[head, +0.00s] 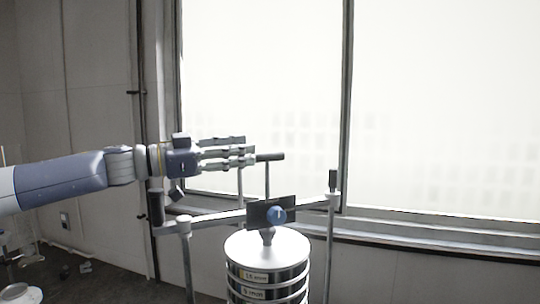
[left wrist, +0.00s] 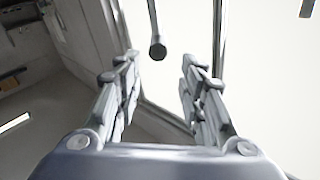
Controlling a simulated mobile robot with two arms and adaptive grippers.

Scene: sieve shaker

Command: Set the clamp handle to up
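The sieve shaker shows in the head view as a stack of sieves (head: 268,277) under a round metal lid. A blue knob (head: 277,214) sits above the lid in front of a dark plate on the crossbar. A dark handle (head: 269,157) lies level above a thin upright rod behind the crossbar; I cannot tell surely that it is the clamp handle. My left gripper (head: 250,150) points right, with its tips beside this handle. In the left wrist view the gripper (left wrist: 160,75) is open and empty; a dark-ended rod (left wrist: 157,50) shows beyond the fingertips. My right gripper is out of view.
Metal posts hold the crossbar; a dark upright grip (head: 333,180) tops the right post, and another dark grip (head: 157,206) is at the left. A large window (head: 440,100) and its sill are behind. Space right of the shaker looks clear.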

